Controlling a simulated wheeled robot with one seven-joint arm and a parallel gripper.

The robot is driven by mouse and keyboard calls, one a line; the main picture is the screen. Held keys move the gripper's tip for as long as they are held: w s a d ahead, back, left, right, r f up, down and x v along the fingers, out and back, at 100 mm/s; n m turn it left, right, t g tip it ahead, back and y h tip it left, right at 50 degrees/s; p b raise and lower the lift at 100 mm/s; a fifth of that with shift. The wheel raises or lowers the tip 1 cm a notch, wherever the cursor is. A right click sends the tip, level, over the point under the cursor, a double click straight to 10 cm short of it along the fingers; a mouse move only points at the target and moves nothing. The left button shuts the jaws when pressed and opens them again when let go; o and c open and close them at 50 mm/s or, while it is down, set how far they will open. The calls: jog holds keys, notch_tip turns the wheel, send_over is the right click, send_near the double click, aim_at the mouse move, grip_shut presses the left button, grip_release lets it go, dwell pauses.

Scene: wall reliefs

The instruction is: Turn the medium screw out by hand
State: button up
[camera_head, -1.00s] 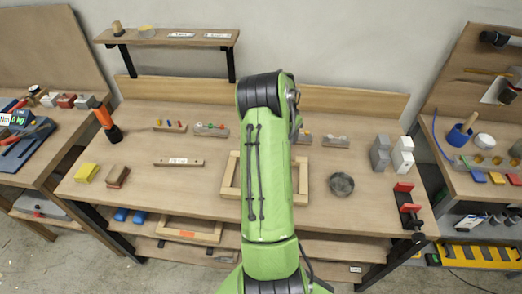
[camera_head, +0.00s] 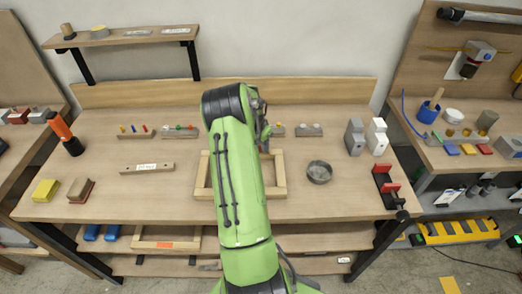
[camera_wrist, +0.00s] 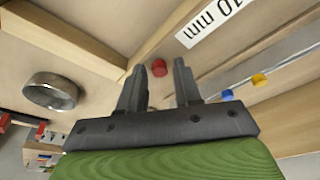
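My gripper (camera_wrist: 158,75) is open in the wrist view, with its two fingers apart. A red round head (camera_wrist: 159,67) shows in the gap between the fingertips; I cannot tell how far beyond them it is. A blue head (camera_wrist: 228,95) and a yellow head (camera_wrist: 259,80) lie to the right of the fingers. Which one is the medium screw cannot be told. In the head view, a small block with coloured pegs (camera_head: 135,135) stands left of my arm, beside another such block (camera_head: 180,133). My arm hides my gripper there.
A square wooden frame (camera_head: 202,178) lies under my arm. A round metal dish (camera_head: 319,172) is right of it and shows in the wrist view too (camera_wrist: 50,105). Grey and white blocks (camera_head: 377,137) and a red-jawed clamp (camera_head: 387,182) stand farther right.

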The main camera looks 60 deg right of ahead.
grip_shut()
jog(key=n+t+b, duration=0.1)
jog(key=n, duration=0.3)
jog(key=shift+s+b, duration=0.15)
jog(key=shift+b, duration=0.2)
jog(key=shift+n, duration=0.6)
jog(key=shift+n, duration=0.7)
jog(key=n+t, duration=0.1)
jog(key=n, duration=0.2)
jog(key=shift+s+y+b, duration=0.1)
jog(key=shift+y+b, duration=0.2)
jog(key=shift+b, duration=0.1)
jog(key=shift+s+d+n+t+y, duration=0.15)
jog(key=shift+n+t+y, duration=0.15)
jog(key=shift+n, duration=1.2)
jog(key=n, duration=0.3)
jog(key=shift+y, duration=0.3)
